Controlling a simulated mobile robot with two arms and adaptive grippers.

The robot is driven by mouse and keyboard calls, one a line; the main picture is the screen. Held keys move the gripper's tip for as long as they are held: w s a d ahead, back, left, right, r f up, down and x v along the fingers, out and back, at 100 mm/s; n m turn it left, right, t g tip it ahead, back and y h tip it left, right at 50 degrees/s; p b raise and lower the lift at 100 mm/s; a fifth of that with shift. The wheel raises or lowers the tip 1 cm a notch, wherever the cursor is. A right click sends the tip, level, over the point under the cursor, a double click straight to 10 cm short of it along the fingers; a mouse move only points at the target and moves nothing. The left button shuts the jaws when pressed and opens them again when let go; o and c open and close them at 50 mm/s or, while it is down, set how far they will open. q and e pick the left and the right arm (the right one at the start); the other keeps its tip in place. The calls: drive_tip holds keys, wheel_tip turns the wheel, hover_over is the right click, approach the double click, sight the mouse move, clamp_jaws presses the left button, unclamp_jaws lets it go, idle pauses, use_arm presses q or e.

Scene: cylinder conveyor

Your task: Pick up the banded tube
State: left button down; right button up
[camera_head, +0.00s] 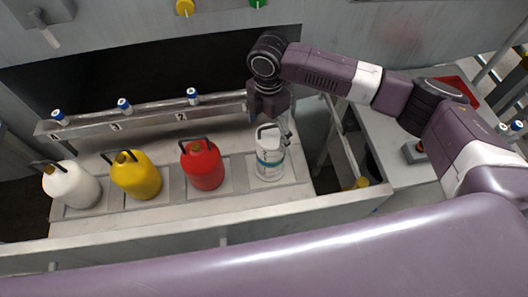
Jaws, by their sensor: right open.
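A white-and-clear cylinder with a teal band (269,163) and a dark top handle stands upright in the rightmost bay of the grey conveyor tray. My right gripper (278,125) points down at its top and partly covers it. The gripper is open; whether a finger touches the cylinder or its handle I cannot tell. Small white tubes with blue tops stand on the rail behind: one at left (58,118), one in the middle (124,106) and one at right (192,97). My left gripper is out of view.
A red container (203,169), a yellow one (140,179) and a white one (72,188) stand left of the banded cylinder. The numbered metal rail (150,117) runs behind them. A side table (400,168) lies at right under my right arm.

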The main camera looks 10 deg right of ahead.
sight(270, 165)
drive_tip(key=shift+f, duration=0.55)
drive_tip(key=f, duration=0.1)
drive_tip(key=f+p, duration=0.1)
drive_tip(key=f, duration=0.1)
drive_tip(key=s+f, duration=0.1)
drive_tip(key=f, duration=0.1)
drive_tip(key=shift+d+f+p, duration=0.1)
drive_tip(key=shift+d+p, duration=0.2)
drive_tip(key=shift+d, duration=0.05)
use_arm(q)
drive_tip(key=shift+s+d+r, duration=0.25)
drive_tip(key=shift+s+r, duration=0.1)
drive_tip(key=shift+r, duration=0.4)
use_arm(e)
drive_tip(key=shift+f, duration=0.5)
drive_tip(key=c, duration=1.5)
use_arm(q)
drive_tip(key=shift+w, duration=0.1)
use_arm(e)
drive_tip(key=shift+r, duration=0.1)
drive_tip(key=shift+c, duration=0.6)
